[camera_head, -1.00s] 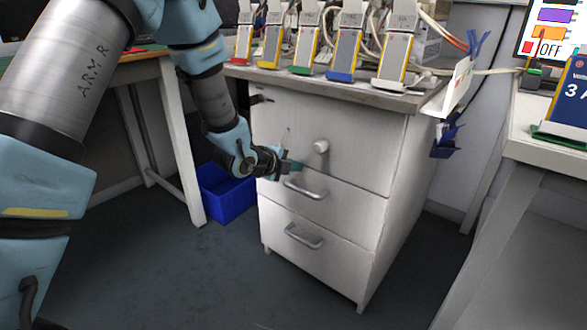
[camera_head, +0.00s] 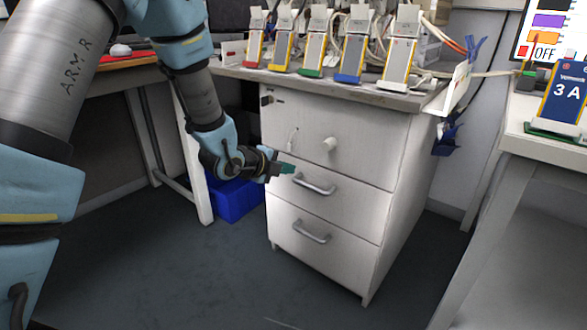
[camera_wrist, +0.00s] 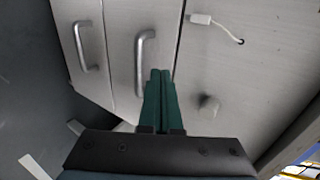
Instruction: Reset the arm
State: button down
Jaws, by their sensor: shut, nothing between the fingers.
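My gripper (camera_head: 287,168) is in front of the white drawer cabinet (camera_head: 345,265), near the left end of the upper bar handle (camera_head: 315,185). Its green fingers are together and hold nothing. In the wrist view the closed fingers (camera_wrist: 161,76) point toward the drawer front, beside the bar handle (camera_wrist: 142,62). I cannot tell whether they touch it. My arm reaches in from the left of the head view.
The cabinet top carries several upright pouch cells in coloured stands (camera_head: 316,55) and cables. A round knob (camera_head: 330,144) sticks out of the top drawer. A blue bin (camera_head: 236,200) is on the floor, left. A table (camera_head: 548,150) stands right. Floor in front is clear.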

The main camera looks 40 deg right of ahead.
jog(key=w+a+r+n+t+y, duration=0.1)
jog(key=w+a+n+y, duration=0.2)
jog(key=a+n, duration=0.5)
jog(key=w+a+r+n+t+y, duration=0.1)
jog(key=w+a+r+n+y, duration=0.15)
jog(key=a, duration=0.95)
jog(key=w+a+r+n+t+y, duration=0.1)
jog(key=w+a+n+y, duration=0.2)
jog(key=a+n, duration=0.5)
jog(key=s+a+r+n+g+y+p, duration=0.1)
jog(key=s+a+n+g, duration=0.1)
jog(key=s+a+n, duration=0.65)
jog(key=s+a+r+n+g+y+p, duration=0.1)
jog(key=s+a+r+n+g+y, duration=0.3)
jog(key=a, duration=0.7)
notch_tip(320, 180, up, 30)
jog(key=w+t+h+p, duration=0.1)
jog(key=h+p, duration=0.1)
jog(key=p, duration=3)
jog(key=shift+d+r+n+p, duration=0.15)
jog(key=shift+d+n+p, duration=0.15)
jog(key=shift+n+p, duration=0.1)
jog(key=shift+w, duration=0.1)
